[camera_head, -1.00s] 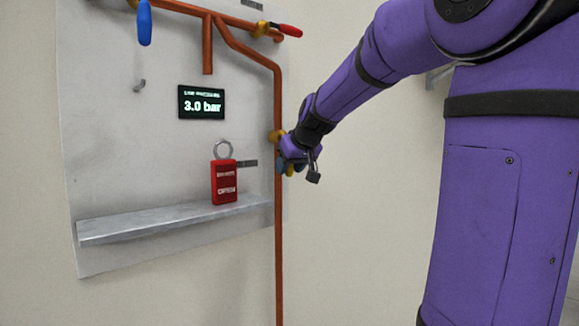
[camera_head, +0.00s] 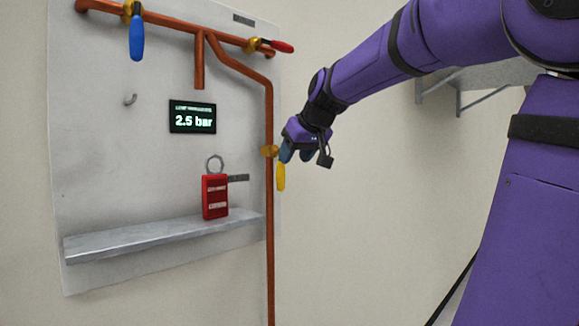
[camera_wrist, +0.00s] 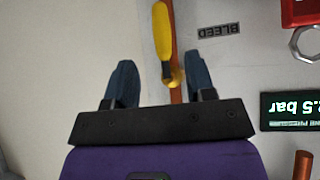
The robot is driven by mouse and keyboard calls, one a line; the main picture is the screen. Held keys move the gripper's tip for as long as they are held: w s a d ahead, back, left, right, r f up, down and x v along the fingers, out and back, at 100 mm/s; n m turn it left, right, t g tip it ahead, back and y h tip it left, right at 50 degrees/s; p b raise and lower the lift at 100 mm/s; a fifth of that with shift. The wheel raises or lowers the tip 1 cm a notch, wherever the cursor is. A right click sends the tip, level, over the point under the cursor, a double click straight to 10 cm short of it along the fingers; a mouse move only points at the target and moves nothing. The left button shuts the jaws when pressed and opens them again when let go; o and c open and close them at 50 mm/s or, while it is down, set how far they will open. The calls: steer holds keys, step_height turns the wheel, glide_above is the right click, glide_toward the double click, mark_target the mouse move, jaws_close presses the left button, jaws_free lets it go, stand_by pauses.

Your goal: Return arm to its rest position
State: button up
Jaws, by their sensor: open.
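My gripper (camera_head: 296,154) is beside the copper pipe on the panel's right edge, just right of the yellow-handled valve (camera_head: 281,177). In the wrist view my gripper (camera_wrist: 163,85) has its two blue fingers spread apart with nothing held between them. The yellow handle (camera_wrist: 163,35) lies ahead of and between the fingers in that view; whether any finger touches it I cannot tell. In the head view the handle hangs straight down along the pipe. My purple arm reaches in from the upper right.
The panel carries a blue-handled valve (camera_head: 136,38), a red-handled valve (camera_head: 280,46), a display reading 2.5 bar (camera_head: 193,117) and a hook (camera_head: 131,99). A red lockout tag (camera_head: 215,197) stands on the grey shelf (camera_head: 150,240). Another shelf (camera_head: 475,85) is behind my arm. The wall below my arm is clear.

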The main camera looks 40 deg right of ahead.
steer(key=shift+s+r, duration=0.35)
stand_by(0.3)
steer(key=s+a+f+n+g+y, duration=0.1)
steer(key=s+a+f+g, duration=0.2)
steer(key=s+a+f, duration=1.5)
steer(key=shift+s+a+f+n+g+y, duration=0.3)
steer(key=shift+s+a+f+n, duration=0.1)
steer(key=shift+s, duration=0.15)
